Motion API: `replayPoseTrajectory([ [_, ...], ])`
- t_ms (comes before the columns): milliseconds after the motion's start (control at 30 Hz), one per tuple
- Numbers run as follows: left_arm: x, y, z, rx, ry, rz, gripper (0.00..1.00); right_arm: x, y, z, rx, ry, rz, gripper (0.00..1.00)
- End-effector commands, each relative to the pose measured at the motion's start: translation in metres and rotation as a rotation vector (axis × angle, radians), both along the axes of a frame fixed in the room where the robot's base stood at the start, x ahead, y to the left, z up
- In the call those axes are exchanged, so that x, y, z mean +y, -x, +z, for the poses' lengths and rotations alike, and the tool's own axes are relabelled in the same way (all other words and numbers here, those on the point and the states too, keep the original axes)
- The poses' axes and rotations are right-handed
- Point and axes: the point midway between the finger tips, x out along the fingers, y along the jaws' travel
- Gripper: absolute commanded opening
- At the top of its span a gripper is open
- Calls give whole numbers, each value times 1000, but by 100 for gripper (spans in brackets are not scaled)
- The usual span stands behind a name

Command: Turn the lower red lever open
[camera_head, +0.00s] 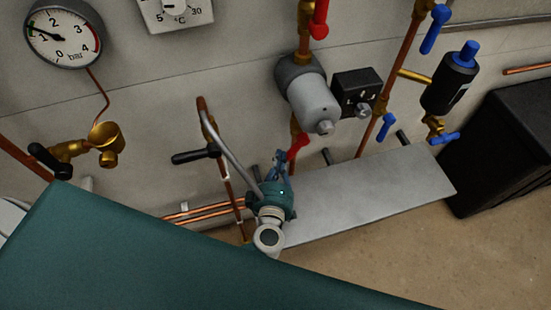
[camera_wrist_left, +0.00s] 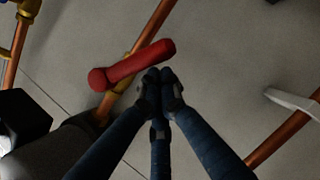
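The lower red lever (camera_head: 298,146) sits on the copper pipe below the grey pump in the head view, partly hidden near my left gripper. In the left wrist view the red lever (camera_wrist_left: 140,63) lies slanted across the copper pipe, its free end pointing up and right. My left gripper (camera_head: 281,160) is just below and left of the lever in the head view. In the wrist view its dark fingertips (camera_wrist_left: 161,80) are together, with nothing seen between them, just below the lever's free end. I cannot tell whether they touch it. My right gripper is not in view.
The upper red lever (camera_head: 319,18) is above the grey pump (camera_head: 312,98). A black box (camera_head: 358,92) is beside the pump. Blue levers (camera_head: 436,28) and black-handled valves (camera_head: 195,156) are nearby. A grey shelf (camera_head: 370,195) lies below; a black cabinet (camera_head: 505,145) stands right.

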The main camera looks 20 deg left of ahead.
Motion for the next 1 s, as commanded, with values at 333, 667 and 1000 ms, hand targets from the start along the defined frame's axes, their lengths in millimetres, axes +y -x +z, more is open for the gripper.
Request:
replayPoseTrajectory([
  [333, -15, -9, -22, -120, 184, 0, 0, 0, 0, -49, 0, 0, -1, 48],
  [667, -23, -15, -26, -119, 180, 0, 0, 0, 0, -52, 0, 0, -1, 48],
  [1000, -25, -17, -27, -121, 179, 1, 0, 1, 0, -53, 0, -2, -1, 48],
])
